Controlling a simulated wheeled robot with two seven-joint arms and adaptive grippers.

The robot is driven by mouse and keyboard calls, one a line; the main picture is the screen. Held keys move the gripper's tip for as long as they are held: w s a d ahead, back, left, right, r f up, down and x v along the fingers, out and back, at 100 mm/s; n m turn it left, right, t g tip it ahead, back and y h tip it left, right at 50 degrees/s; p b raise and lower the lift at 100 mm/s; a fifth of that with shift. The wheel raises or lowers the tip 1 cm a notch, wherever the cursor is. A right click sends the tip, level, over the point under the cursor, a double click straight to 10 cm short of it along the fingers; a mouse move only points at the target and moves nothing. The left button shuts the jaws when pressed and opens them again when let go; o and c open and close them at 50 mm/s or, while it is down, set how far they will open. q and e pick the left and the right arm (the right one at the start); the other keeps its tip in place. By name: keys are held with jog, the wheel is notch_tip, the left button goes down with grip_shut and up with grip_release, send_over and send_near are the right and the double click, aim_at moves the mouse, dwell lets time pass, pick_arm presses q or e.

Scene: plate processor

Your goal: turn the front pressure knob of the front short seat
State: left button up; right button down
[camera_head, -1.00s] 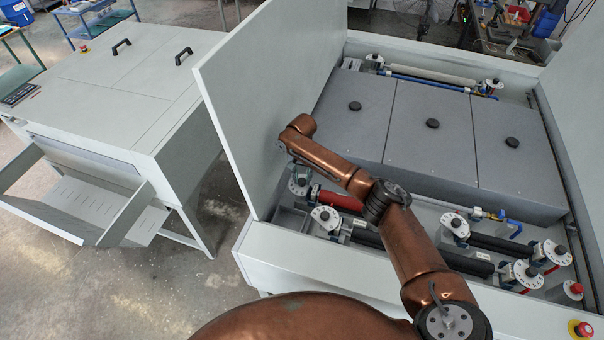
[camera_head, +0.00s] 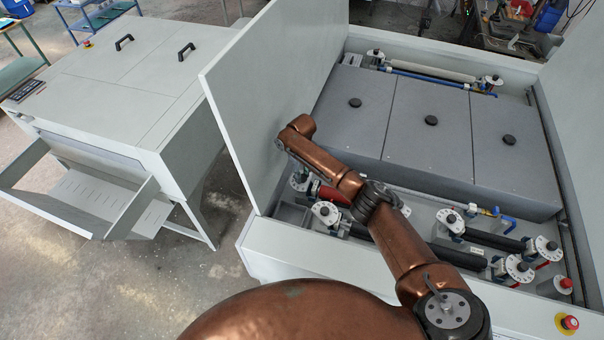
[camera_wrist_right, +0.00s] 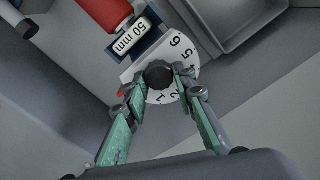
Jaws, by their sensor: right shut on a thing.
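A black pressure knob (camera_wrist_right: 159,74) sits on a white numbered dial (camera_wrist_right: 183,62) at the end of a red roller in the right wrist view. My right gripper (camera_wrist_right: 161,80) is shut on this knob, its two green fingers on either side of it. In the head view my right arm reaches over the front left of the open machine, where the red roller (camera_head: 333,195) is partly covered by the arm. The gripper's hold is hard to make out there. My left gripper is not in view.
An upright panel (camera_head: 265,100) stands close to the left of my arm. More dial knobs (camera_head: 325,212) line the front, with black rollers (camera_head: 458,256) at right. Grey covers (camera_head: 420,135) fill the middle. A red stop button (camera_head: 569,322) is at the front right corner.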

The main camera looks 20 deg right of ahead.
aim_at(302, 176)
jog(key=n, duration=0.4)
jog(key=shift+n, duration=1.9)
jog(key=shift+r+p, duration=0.1)
jog(key=shift+p, duration=0.2)
jog(key=c, duration=1.6)
grip_release()
jog(key=shift+s, duration=0.1)
jog(key=shift+a, duration=0.1)
notch_tip(302, 176, up, 12)
jog(key=shift+f, duration=0.1)
